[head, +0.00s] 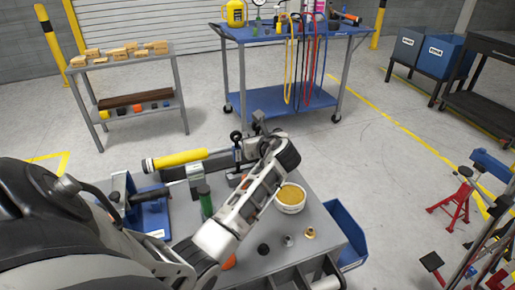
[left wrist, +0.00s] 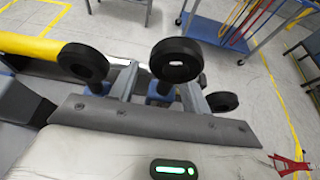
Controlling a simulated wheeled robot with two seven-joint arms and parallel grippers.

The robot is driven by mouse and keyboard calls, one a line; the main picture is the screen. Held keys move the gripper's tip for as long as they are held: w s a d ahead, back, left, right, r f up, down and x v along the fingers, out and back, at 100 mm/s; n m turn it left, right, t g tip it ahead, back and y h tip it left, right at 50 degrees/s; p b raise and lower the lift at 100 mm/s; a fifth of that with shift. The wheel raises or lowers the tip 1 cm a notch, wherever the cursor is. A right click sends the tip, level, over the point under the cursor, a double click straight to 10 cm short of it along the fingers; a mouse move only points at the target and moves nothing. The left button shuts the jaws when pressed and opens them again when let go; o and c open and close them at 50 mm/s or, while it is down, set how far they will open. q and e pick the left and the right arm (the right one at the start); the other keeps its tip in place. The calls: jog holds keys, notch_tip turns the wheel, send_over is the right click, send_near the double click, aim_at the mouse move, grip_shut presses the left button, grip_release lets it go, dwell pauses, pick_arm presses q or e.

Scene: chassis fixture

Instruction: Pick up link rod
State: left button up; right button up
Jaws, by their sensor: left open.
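My left arm reaches in from the lower left, and its left gripper (head: 250,135) is at the far edge of the grey bench, close to small dark upright parts. In the left wrist view the jaws (left wrist: 160,88) stand apart with nothing clearly held. Black ring-shaped ends (left wrist: 175,60) show just beyond and around the jaws; they look like eyes of a link rod, but I cannot tell which ones belong together. Another black ring (left wrist: 83,62) is at the left and a smaller ring (left wrist: 222,101) is at the right. My right gripper is not in view.
A yellow cylinder (head: 180,159) lies just left of the jaws. On the grey bench (head: 325,235) stand a green bottle (head: 205,201) and a white tub (head: 290,198). A blue cart (head: 268,103) and shelf (head: 128,60) stand behind, across open floor.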

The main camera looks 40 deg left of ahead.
aim_at(257, 129)
pick_arm(q)
grip_shut()
jog(key=shift+r, duration=0.1)
jog(key=shift+r, duration=0.2)
jog(key=r, duration=0.3)
jog(key=shift+s+d+r, duration=0.1)
jog(key=shift+s, duration=0.1)
jog(key=s+d+r+p, duration=0.2)
jog(key=s+d+r, duration=0.5)
jog(key=s+r, duration=0.2)
jog(key=shift+s+d, duration=0.25)
jog(key=shift+s, duration=0.9)
jog(key=shift+r, duration=0.1)
